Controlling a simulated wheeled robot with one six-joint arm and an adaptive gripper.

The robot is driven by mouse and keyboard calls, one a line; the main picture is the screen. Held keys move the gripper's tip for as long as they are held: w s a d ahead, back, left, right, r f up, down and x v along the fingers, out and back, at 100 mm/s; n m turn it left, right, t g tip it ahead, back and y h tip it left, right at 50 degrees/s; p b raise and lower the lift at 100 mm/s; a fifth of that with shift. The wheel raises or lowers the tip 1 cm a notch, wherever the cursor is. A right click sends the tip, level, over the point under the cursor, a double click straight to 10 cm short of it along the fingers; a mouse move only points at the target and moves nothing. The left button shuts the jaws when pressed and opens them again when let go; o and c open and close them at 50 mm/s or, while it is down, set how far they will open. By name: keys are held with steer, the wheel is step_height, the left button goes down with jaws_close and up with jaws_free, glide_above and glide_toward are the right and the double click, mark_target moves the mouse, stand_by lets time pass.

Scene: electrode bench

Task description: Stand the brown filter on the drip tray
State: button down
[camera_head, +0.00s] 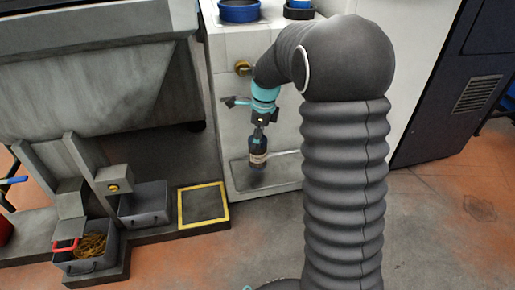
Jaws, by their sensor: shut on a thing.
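The brown filter (258,158) appears as a dark, upright bottle-like cylinder with a pale band. My gripper (260,133) points down and is shut on its narrow top. A shallow grey tray (284,168), which seems to be the drip tray, lies behind and under the filter at the white cabinet. The filter's lower end overlaps the tray in the picture. I cannot tell whether it touches the tray or hangs above it.
A yellow-bordered dark square (203,205) lies left of the tray. Grey bins (144,205) stand further left, one holding brownish stringy material (90,246). A blue round container (239,10) sits on top of the white cabinet (232,85). Open floor lies in front.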

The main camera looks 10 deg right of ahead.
steer(key=shift+f+b, duration=0.45)
steer(key=shift+f, duration=1.7)
steer(key=shift+c, duration=1.1)
jaws_free()
